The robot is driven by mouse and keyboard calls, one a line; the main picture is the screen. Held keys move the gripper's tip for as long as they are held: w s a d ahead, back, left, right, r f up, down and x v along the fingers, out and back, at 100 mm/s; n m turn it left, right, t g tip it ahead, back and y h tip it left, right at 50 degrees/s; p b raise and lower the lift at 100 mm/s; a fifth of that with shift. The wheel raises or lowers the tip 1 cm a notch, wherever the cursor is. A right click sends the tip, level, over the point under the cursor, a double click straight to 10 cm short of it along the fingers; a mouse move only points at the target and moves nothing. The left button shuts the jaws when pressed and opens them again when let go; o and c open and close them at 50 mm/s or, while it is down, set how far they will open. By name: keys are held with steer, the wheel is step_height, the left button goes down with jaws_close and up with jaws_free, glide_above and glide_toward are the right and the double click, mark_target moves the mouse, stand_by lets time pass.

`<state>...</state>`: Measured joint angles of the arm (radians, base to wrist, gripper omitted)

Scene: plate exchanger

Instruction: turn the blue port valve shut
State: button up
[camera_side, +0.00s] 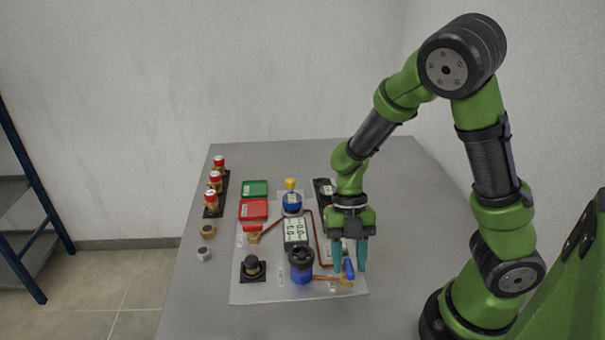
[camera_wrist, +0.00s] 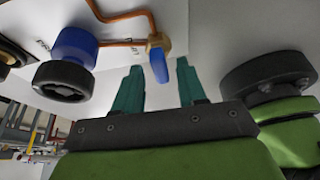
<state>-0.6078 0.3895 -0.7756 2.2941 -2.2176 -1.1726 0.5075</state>
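The blue port valve has a blue lever (camera_side: 349,269) on a brass body (camera_side: 346,283), near the front right of the white mat. In the wrist view the lever (camera_wrist: 159,66) points from the brass body (camera_wrist: 156,41) toward my gripper. My gripper (camera_side: 350,270) is open, with its two teal fingers pointing down. In the wrist view my gripper's fingertips (camera_wrist: 159,67) lie on either side of the lever's end, with visible gaps. No contact shows, and I cannot tell the exact height of the tips.
A blue cylinder with a black cap (camera_side: 301,267) stands left of the valve. Copper pipe (camera_wrist: 125,16) runs beside the valve. A red-handled valve (camera_side: 253,230), red tray (camera_side: 254,209) and green tray (camera_side: 255,188) lie farther left. The table (camera_side: 410,225) right of the mat is clear.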

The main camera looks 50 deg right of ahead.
steer(key=v, duration=1.6)
steer(key=shift+w+r, duration=0.15)
steer(key=shift+r, duration=0.25)
steer(key=shift+w+d, duration=0.1)
